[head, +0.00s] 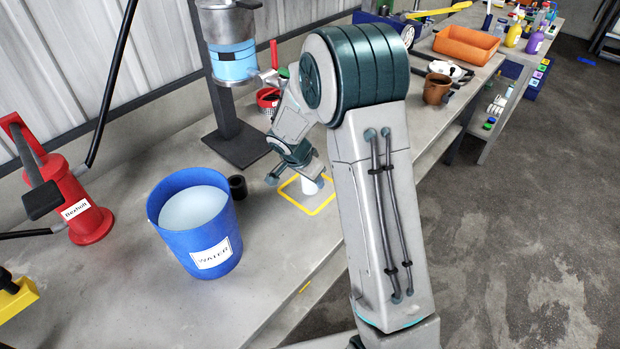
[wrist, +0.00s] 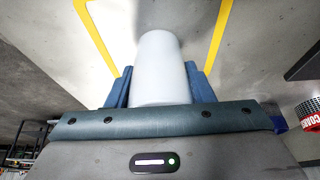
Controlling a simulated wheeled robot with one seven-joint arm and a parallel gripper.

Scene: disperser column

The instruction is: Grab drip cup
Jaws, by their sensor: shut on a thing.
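The drip cup, a plain white cylinder, stands in the yellow-outlined square on the bench. In the head view the drip cup (head: 309,186) shows low between the fingers, partly hidden by my gripper (head: 297,180). In the wrist view the drip cup (wrist: 160,68) fills the space between the blue fingers of my gripper (wrist: 158,88). The fingers are shut on it, one on each side. I cannot tell whether its base touches the bench.
A blue water bucket (head: 218,245) and a small black cylinder (head: 238,187) stand left of my gripper. The disperser column (head: 234,140) rises behind, with a red container (head: 268,98) beside it. A brown mug (head: 436,89) and orange tray (head: 466,45) are farther right.

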